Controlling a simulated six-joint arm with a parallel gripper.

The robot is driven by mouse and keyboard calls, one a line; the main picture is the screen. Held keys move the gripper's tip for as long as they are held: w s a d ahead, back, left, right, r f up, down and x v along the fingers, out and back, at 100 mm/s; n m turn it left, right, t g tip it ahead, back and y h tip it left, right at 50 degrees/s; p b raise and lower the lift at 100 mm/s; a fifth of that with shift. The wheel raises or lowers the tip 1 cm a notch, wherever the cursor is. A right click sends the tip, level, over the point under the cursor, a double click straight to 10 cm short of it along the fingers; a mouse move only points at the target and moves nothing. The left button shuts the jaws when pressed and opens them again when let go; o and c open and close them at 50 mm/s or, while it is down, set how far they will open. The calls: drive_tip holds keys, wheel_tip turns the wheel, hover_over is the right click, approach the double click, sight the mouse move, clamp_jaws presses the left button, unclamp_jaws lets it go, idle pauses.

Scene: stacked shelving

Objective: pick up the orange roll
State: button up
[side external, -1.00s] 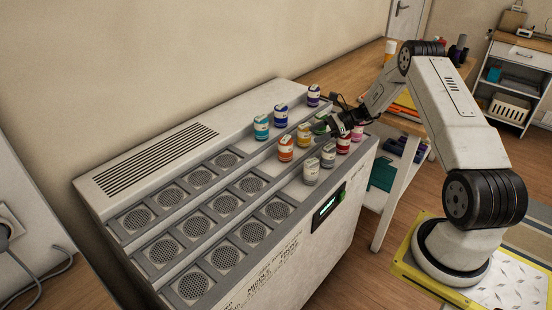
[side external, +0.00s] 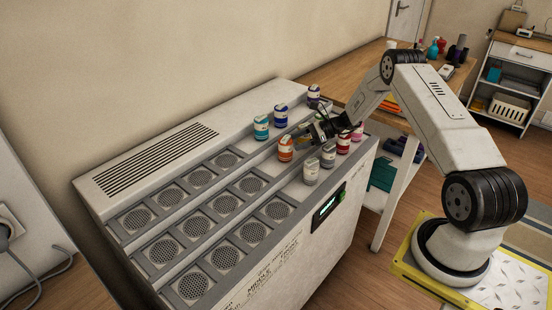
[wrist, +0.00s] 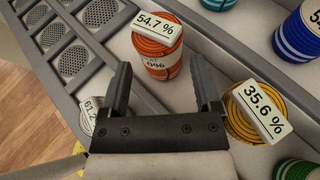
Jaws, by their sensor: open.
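The orange roll (side external: 286,149) stands upright on the stepped shelf in the side view. In the wrist view the orange roll (wrist: 158,64) carries a white label reading 54.7 %. My gripper (wrist: 160,62) is open and empty, with its two fingers apart and the orange roll in line with the gap between them. In the side view my gripper (side external: 308,137) is just right of the orange roll and partly hides the rolls behind it. Whether the fingers reach around the roll is unclear.
A yellow-orange roll (wrist: 245,118) labelled 35.6 % is close by the right finger. The slots with round grilles (side external: 228,205) to the left are empty.

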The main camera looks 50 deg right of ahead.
sight(285, 145)
drive_tip(key=shift+x, duration=2.6)
drive_tip(key=shift+r, duration=0.1)
drive_tip(key=c, duration=1)
drive_tip(key=shift+r, duration=0.15)
